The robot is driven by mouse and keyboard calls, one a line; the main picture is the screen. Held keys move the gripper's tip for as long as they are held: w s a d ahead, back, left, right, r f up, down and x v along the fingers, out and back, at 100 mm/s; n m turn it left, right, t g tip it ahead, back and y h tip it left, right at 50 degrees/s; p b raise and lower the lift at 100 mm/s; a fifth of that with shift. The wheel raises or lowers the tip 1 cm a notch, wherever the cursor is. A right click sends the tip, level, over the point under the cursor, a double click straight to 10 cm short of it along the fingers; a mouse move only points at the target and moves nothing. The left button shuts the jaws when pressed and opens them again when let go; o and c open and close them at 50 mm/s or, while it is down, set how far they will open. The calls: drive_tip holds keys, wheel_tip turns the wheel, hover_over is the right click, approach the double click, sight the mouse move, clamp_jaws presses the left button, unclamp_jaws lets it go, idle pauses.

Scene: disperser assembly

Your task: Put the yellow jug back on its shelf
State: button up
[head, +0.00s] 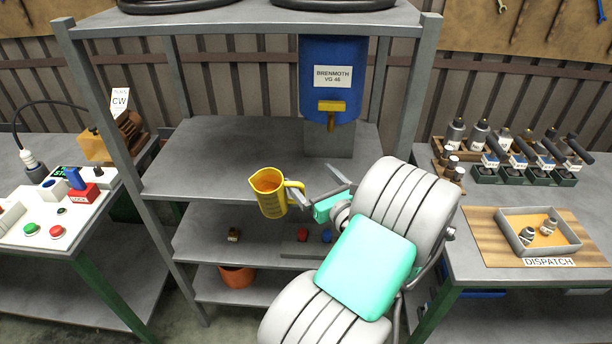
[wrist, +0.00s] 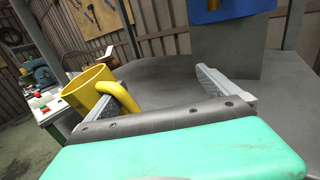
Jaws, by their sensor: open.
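The yellow jug (head: 267,198) is at the front edge of the upper grey shelf (head: 205,165) in the head view, its lower part overlapping the edge. It looks slightly tilted, and I cannot tell whether its base rests on anything. My gripper (head: 311,181) is open just right of the jug, by its handle. In the wrist view the jug (wrist: 84,92) is at the left, its handle (wrist: 122,97) overlapping the left finger of my gripper (wrist: 152,84). I cannot tell whether that finger passes through the handle. The space between the fingers looks otherwise empty.
A blue BRENMOTH drum (head: 333,95) with a brass tap hangs over the shelf's right back. The shelf's left and middle are bare. Rack posts (head: 115,150) flank it. Small parts and an orange pot (head: 237,276) are below. A dispatch tray (head: 538,230) stands right.

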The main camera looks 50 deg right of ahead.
drive_tip(key=shift+c, duration=0.2)
clamp_jaws()
idle(0.9)
drive_tip(key=shift+r, duration=0.1)
drive_tip(key=shift+w, duration=0.1)
